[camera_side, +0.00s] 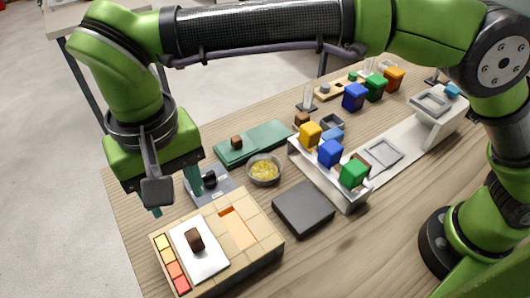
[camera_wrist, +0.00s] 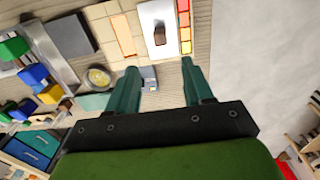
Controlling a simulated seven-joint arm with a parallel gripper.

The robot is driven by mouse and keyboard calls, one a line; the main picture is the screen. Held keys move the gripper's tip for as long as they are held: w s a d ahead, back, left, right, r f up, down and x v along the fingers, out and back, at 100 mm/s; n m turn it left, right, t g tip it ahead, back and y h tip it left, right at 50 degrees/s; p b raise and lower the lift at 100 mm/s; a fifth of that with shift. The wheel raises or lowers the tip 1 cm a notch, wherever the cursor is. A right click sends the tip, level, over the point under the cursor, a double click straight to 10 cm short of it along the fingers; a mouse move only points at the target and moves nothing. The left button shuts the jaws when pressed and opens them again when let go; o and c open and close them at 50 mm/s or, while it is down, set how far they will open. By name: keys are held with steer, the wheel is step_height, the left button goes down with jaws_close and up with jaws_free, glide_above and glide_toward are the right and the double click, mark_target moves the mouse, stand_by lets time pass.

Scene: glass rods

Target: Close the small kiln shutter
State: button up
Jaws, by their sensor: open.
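The kiln is a tan brick block (camera_side: 262,252) at the near left of the table. A white shutter plate (camera_side: 211,265) with a dark brown handle (camera_side: 194,240) lies on its top. A narrow orange opening (camera_side: 237,228) shows uncovered beside the plate. In the wrist view the shutter (camera_wrist: 151,15) and its handle (camera_wrist: 159,38) lie ahead of my fingers, with the opening (camera_wrist: 122,36) to the left. My gripper (camera_side: 173,196) is open and empty, on the far-left side of the kiln and apart from the handle; its two fingers show in the wrist view (camera_wrist: 160,66).
A yellow-to-red strip (camera_side: 171,264) runs along the kiln's left edge. A grey-blue block with a dark knob (camera_side: 210,181) is close by my fingers. A bowl of yellow bits (camera_side: 264,170), a dark slab (camera_side: 303,208) and a rack with coloured blocks (camera_side: 330,153) stand to the right.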

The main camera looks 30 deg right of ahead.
mark_target(192, 234)
step_height(192, 234, down, 14)
stand_by(0.4)
jaws_close()
